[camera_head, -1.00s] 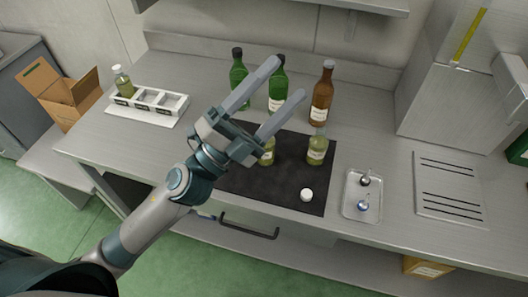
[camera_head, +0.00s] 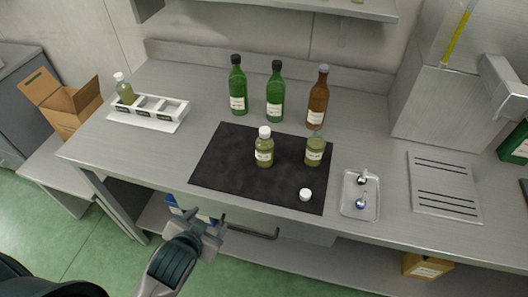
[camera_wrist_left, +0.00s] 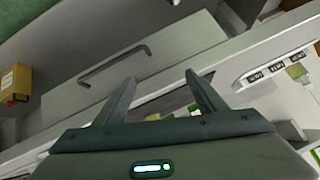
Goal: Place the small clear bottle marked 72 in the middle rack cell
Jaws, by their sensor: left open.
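Two small clear bottles of greenish liquid stand upright on the black mat (camera_head: 225,177): a white-capped bottle (camera_head: 264,150) near the middle and another bottle (camera_head: 314,153) to its right. Their label numbers are too small to read, so I cannot tell which is 72. My left gripper (camera_head: 203,219) is open and empty in front of the bench's front edge, clear of the bottles. Its open fingers also show in the left wrist view (camera_wrist_left: 160,77). My right gripper is not in view.
Two green bottles (camera_head: 238,88) (camera_head: 275,95) and a brown bottle (camera_head: 319,100) stand behind the mat. A loose white cap (camera_head: 305,194) lies on it. A metal tray (camera_head: 351,206) sits to its right. The bench between rack and mat is clear.

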